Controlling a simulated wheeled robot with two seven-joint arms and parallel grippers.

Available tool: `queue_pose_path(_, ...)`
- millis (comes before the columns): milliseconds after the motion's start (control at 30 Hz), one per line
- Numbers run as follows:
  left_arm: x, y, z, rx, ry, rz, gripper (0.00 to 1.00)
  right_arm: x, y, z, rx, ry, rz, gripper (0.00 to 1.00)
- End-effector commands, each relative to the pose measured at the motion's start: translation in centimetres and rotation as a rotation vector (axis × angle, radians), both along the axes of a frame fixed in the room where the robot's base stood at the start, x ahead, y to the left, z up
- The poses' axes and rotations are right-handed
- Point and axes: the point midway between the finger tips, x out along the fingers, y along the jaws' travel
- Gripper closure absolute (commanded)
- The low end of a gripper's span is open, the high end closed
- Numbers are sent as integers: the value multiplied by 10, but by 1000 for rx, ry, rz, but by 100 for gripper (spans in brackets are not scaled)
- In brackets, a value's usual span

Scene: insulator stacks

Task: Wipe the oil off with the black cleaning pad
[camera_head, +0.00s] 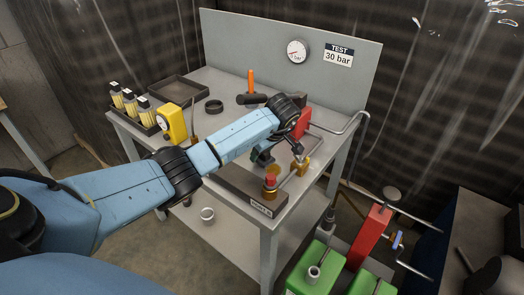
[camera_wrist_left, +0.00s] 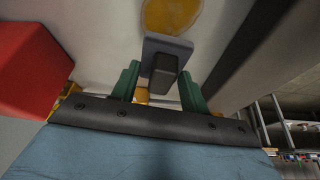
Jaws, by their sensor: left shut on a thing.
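In the left wrist view, my left gripper (camera_wrist_left: 161,84) has its green fingers shut on the dark handle of the black cleaning pad (camera_wrist_left: 168,47). The pad's flat, grey-looking face lies just beyond the fingertips. A yellow-amber oil patch (camera_wrist_left: 170,13) shows on the pale surface right beside the pad's far edge; the pad may cover part of it. In the head view, my left gripper (camera_head: 263,158) reaches down over the right part of the workbench (camera_head: 220,95), and the pad is mostly hidden there. An amber spot (camera_head: 272,170) shows near it. My right gripper is out of view.
A red block (camera_head: 301,123) with a metal pipe (camera_head: 350,122) stands beside the gripper. A brass fitting (camera_head: 301,166) and a red-topped fitting (camera_head: 270,182) are close by. A yellow device (camera_head: 173,122), bottles (camera_head: 130,103) and an empty tray (camera_head: 180,88) stand at left.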

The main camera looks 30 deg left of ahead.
Motion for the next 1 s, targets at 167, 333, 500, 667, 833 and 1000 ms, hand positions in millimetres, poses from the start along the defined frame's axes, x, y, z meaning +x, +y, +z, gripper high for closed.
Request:
queue_pose_path(167,0,0,-4,0,0,0,82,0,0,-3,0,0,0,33)
queue_pose_path(333,0,0,-8,0,0,0,82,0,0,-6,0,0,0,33)
queue_pose_path(500,0,0,-11,1,0,0,82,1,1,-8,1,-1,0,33)
queue_pose_path(667,0,0,-14,1,0,0,82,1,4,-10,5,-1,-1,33)
queue_pose_path(833,0,0,-18,1,0,0,82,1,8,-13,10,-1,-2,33)
queue_pose_path(1000,0,-3,-16,0,-1,-1,82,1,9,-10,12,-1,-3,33)
